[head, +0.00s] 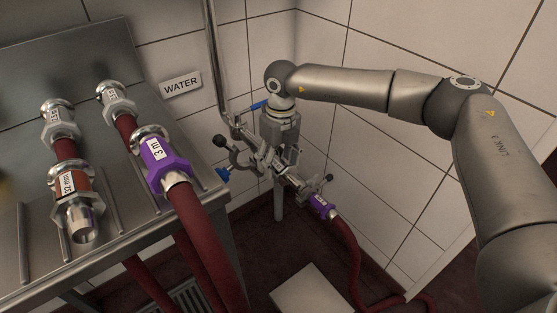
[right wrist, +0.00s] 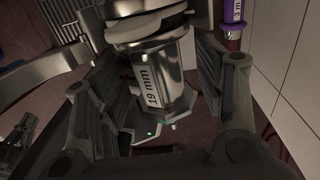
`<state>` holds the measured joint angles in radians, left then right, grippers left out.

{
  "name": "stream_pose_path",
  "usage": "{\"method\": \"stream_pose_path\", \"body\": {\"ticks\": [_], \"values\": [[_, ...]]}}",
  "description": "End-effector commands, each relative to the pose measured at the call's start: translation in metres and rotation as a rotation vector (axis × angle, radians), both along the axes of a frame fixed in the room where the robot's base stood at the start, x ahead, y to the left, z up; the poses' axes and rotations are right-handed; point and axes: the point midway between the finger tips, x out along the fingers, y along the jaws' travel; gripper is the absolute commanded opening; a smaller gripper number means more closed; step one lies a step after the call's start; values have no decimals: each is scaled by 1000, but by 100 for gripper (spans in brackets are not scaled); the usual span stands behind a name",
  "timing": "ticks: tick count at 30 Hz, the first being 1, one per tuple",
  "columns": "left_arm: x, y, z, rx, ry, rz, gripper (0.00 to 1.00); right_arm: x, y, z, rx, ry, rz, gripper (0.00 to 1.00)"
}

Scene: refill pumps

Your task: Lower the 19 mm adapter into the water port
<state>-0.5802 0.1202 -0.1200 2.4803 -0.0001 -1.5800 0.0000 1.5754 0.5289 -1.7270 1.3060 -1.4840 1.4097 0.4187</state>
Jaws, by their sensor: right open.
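The 19 mm adapter is a shiny metal piece (right wrist: 158,78) in the right wrist view, its "19 mm" label facing the camera. Its wide end meets pale and metal rings (right wrist: 140,25), seemingly at the port fittings; I cannot tell how well it is seated. My right gripper (head: 274,160) is at the water pipe (head: 216,70), pointing down. In the wrist view its open fingers (right wrist: 150,125) stand on both sides of the adapter. In the head view the gripper and fittings hide the adapter. My left gripper is not in view.
A WATER sign (head: 181,84) hangs on the tiled wall. An open clamp (head: 238,152) is beside the gripper. A purple-ended hose (head: 320,206) hangs below it. At left, a steel rack (head: 115,255) holds an orange-banded adapter (head: 76,205) and a purple 3 m hose (head: 165,168).

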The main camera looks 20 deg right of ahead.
Motion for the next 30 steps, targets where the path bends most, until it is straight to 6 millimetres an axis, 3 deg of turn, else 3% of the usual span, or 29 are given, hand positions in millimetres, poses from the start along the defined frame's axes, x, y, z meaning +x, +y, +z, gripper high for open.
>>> {"method": "stream_pose_path", "body": {"ticks": [7,21,30], "values": [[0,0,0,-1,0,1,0,0,-1,9,-1,0,0,63],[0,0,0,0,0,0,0,2,-4,100,2,-1,-1,63],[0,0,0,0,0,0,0,2,-5,120,0,1,1,63]]}}
